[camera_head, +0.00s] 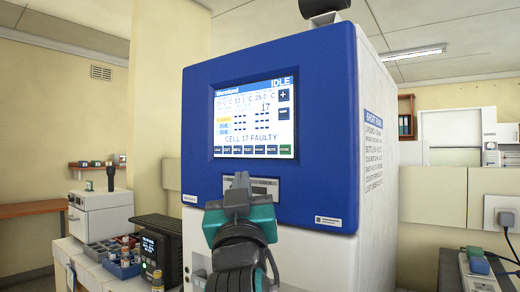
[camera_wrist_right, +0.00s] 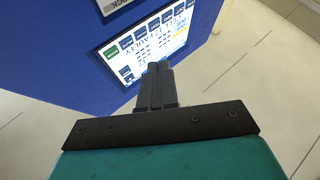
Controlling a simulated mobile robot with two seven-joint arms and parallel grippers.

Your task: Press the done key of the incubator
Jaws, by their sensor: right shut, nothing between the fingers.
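The incubator (camera_head: 330,90) has a blue front panel with a lit screen (camera_head: 254,110) reading IDLE and CELL 17 FAULTY. A row of dark keys runs along the screen's bottom edge. The green key at its right end (camera_head: 285,150), likely the done key, has a label too small to read; it also shows in the right wrist view (camera_wrist_right: 111,51). My right gripper (camera_head: 240,178) is shut and empty, its tips below the screen in the head view. In the right wrist view its tips (camera_wrist_right: 158,68) overlap the screen's edge; contact cannot be told. My left gripper is not in view.
A black device with a green display (camera_head: 160,255) stands left of the incubator. A blue rack with vials (camera_head: 122,268) and a white bench instrument (camera_head: 98,212) are further left. A power strip with cables (camera_head: 480,265) is at the right.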

